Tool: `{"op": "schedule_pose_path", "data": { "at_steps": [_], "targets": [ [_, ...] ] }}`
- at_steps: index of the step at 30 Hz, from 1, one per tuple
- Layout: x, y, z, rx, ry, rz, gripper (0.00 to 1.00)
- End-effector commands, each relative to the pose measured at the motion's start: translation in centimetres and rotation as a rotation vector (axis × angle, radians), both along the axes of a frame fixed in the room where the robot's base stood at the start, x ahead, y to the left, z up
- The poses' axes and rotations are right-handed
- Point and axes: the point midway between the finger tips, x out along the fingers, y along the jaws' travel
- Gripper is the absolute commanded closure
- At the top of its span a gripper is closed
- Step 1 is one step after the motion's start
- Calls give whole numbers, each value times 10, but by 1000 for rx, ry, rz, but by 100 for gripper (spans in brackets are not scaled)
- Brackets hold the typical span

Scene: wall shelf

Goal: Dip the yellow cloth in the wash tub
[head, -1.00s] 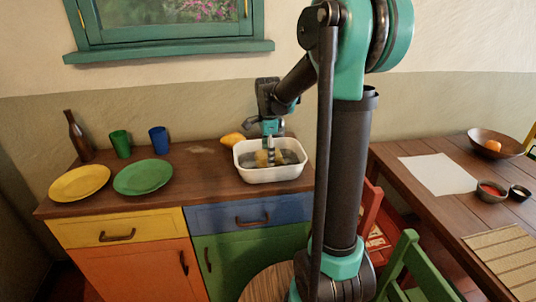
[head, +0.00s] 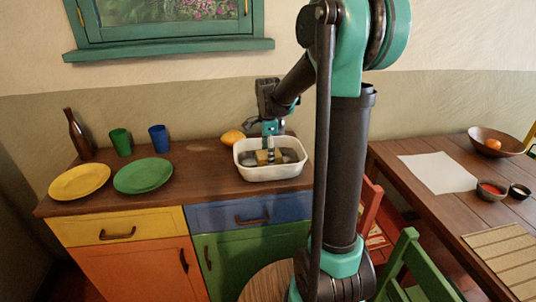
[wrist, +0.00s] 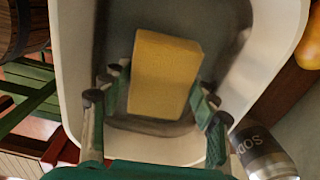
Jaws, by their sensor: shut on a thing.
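The yellow cloth looks like a thick folded block in the wrist view (wrist: 165,75). My gripper (wrist: 160,88) is shut on it, with a finger at each side. The white wash tub (head: 270,175) stands on the sideboard, and its pale rim frames the cloth in the wrist view (wrist: 75,60). In the head view my gripper reaches down from above into the tub, and the cloth (head: 261,158) is inside, below the rim and surrounded by a grey liquid-like surface. How deep the cloth's underside sits is hidden.
A yellow-orange fruit-like object (head: 232,137) lies left of the tub. A can (wrist: 265,152) shows beside the tub in the wrist view. Green and yellow plates (head: 80,182), two cups (head: 158,139) and a brown bottle (head: 78,135) stand farther left. A table (head: 430,205) is at right.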

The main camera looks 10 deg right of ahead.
Motion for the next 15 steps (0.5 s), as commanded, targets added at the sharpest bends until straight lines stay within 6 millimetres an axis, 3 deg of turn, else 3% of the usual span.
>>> {"op": "schedule_pose_path", "data": {
  "at_steps": [15],
  "targets": [
    [0, 0, -7, 0, 0, 0, 64]
  ]
}}
